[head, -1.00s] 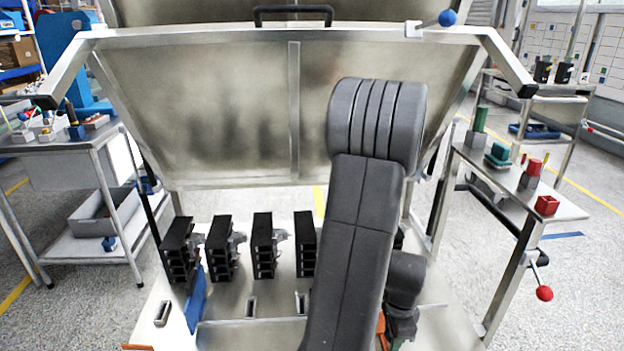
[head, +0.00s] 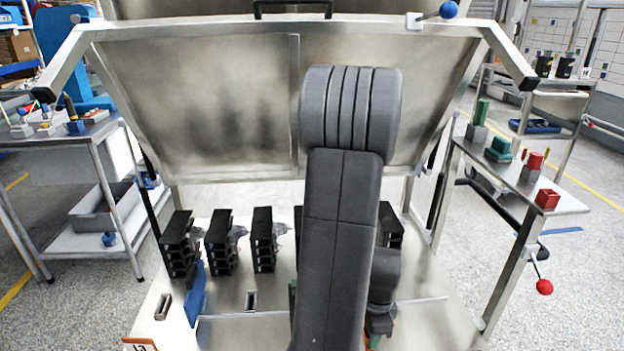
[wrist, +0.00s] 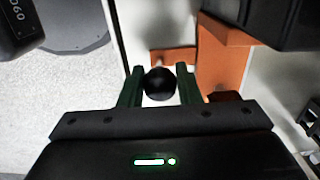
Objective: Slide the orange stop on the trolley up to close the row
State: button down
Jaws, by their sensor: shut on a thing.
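The orange stop (wrist: 226,65) shows in the wrist view as an angled orange piece on a pale metal surface. A round black knob (wrist: 159,84) sits between the green fingers of my gripper (wrist: 158,74). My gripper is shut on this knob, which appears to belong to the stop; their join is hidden. In the head view my arm covers most of the gripper and the stop. The row of black breakers (head: 221,243) stands upright on the steel trolley (head: 225,332), with gaps between them. My arm hides part of the row.
A steel panel (head: 200,110) leans behind the row. A blue piece (head: 195,293) stands at the row's left end. A side table (head: 560,200) with small coloured parts is at right, with a red knob (head: 544,287) below. A bench (head: 60,145) stands at left.

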jog(key=shift+s+a+b, duration=0.15)
jog(key=shift+s+a, duration=0.15)
jog(key=shift+a, duration=3.7)
jog(key=shift+s+a+b, duration=0.1)
jog(key=shift+s+a, duration=0.25)
jog(key=shift+a, duration=3.6)
jog(key=shift+s+a+b, duration=0.15)
jog(key=shift+s+a, duration=0.15)
jog(key=shift+a, duration=3.7)
jog(key=c, duration=1)
grip_release()
jog(key=shift+o, duration=0.2)
jog(key=shift+r, duration=0.1)
notch_tip(320, 180, up, 14)
jog(key=p, duration=0.4)
jog(key=shift+f, duration=0.2)
notch_tip(320, 180, down, 14)
jog(key=b, duration=0.4)
jog(key=shift+d+r, duration=0.1)
jog(key=shift+d, duration=0.45)
